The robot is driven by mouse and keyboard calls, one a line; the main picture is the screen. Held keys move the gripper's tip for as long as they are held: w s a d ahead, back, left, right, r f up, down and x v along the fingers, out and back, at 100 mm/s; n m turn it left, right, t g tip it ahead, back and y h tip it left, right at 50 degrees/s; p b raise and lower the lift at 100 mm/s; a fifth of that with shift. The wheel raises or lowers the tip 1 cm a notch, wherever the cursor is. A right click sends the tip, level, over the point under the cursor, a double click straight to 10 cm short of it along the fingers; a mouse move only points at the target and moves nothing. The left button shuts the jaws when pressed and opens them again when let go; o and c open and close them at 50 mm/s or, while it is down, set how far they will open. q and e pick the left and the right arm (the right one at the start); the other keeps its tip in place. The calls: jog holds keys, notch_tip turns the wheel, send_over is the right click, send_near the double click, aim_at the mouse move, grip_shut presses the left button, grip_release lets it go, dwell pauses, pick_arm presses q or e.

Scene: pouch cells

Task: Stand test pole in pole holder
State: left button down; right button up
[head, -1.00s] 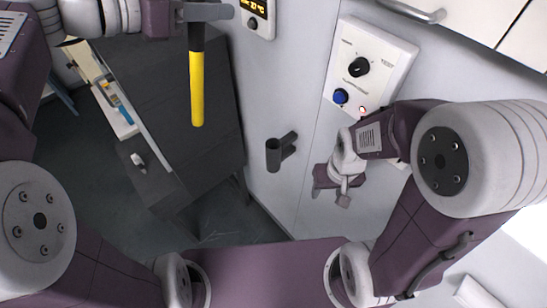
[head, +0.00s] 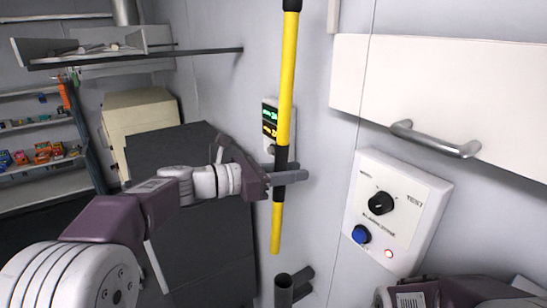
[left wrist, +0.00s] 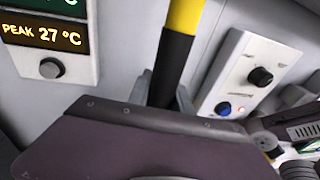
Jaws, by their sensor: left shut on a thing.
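The test pole (head: 287,75) is yellow with black bands and stands nearly upright in the head view. My left gripper (head: 290,177) is shut on its black middle band; the pole also shows in the left wrist view (left wrist: 185,15). The pole holder (head: 284,288) is a dark grey open tube on a bracket on the wall, at the bottom of the head view. The pole's lower end is above the holder, apart from it in the picture. My right arm shows at the bottom right; its gripper is out of view.
A control box (head: 397,212) with a black knob and blue button is on the wall at right. A temperature display (head: 270,125) is behind the pole. A dark cabinet (head: 165,150) stands at left, with a shelf (head: 130,58) above it.

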pick_arm(q)
notch_tip(320, 180, down, 20)
jog(key=d+h+b, duration=0.1)
jog(key=b, duration=1.4)
jog(key=shift+s+d+f+m, duration=0.2)
jog(key=shift+s+d+m, duration=0.1)
jog(key=shift+s, duration=0.1)
pick_arm(e)
notch_tip(320, 180, down, 16)
jog(key=shift+s+a, duration=0.25)
jog(key=shift+a, duration=0.05)
